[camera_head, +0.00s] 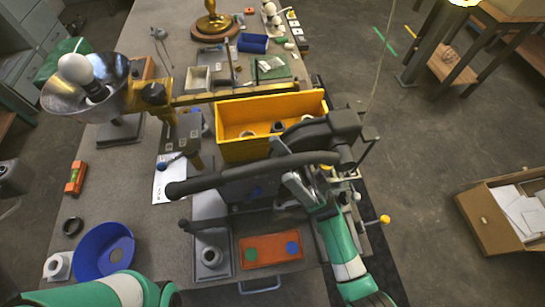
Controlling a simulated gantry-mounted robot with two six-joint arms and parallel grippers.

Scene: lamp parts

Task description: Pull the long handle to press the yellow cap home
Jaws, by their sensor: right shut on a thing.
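The long handle (225,175) is a dark curved bar. It runs from a rounded free end at the left to the black press (345,128) at the right. My right gripper (284,163) reaches up from the bottom right and is shut around the handle, nearer its press end. The handle and gripper hide part of what lies below them. I cannot make out the yellow cap for certain. My left arm shows only as a green and white link at the bottom left, and its gripper is out of view.
A yellow bin (235,152) stands just behind the handle. A lamp with a metal shade (60,98) stands at the left. A blue bowl (92,262) and an orange tray (265,262) are near the front. A yellow knob (385,219) sticks out at the right.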

